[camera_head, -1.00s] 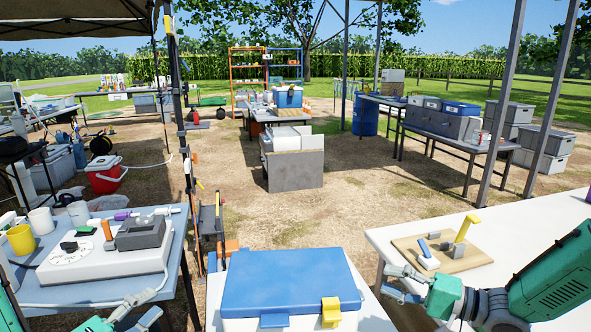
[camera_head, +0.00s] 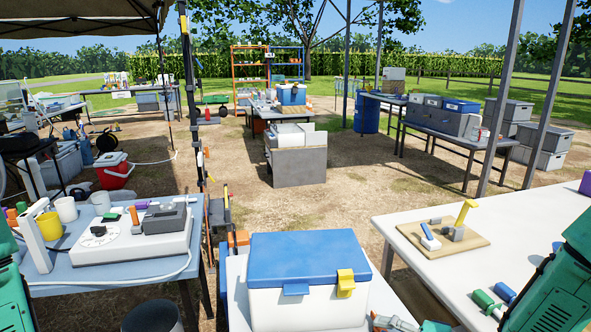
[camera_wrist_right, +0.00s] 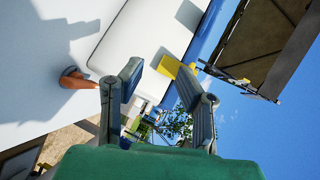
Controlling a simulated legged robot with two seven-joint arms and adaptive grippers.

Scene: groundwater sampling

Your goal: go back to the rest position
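My right gripper (camera_wrist_right: 157,82) is open in the right wrist view, with nothing between its two fingers. In the head view only a bit of it (camera_head: 392,323) shows at the bottom edge, beside the cooler's lower right. My right arm (camera_head: 557,285) comes in at the right edge. A white cooler with a blue lid (camera_head: 305,258) and a yellow latch (camera_head: 345,283) stands closed in front of me. The latch also shows beyond the fingers in the wrist view (camera_wrist_right: 170,66). My left gripper is out of the picture; only green parts of my left arm show at the left edge.
The left table (camera_head: 75,285) holds a white stirrer device (camera_head: 130,245), cups and a cable. The right white table (camera_head: 530,225) holds a wooden board (camera_head: 443,240) with a yellow-handled tool, and green and blue cylinders. A dark bin (camera_head: 152,317) stands below. Dirt ground lies between.

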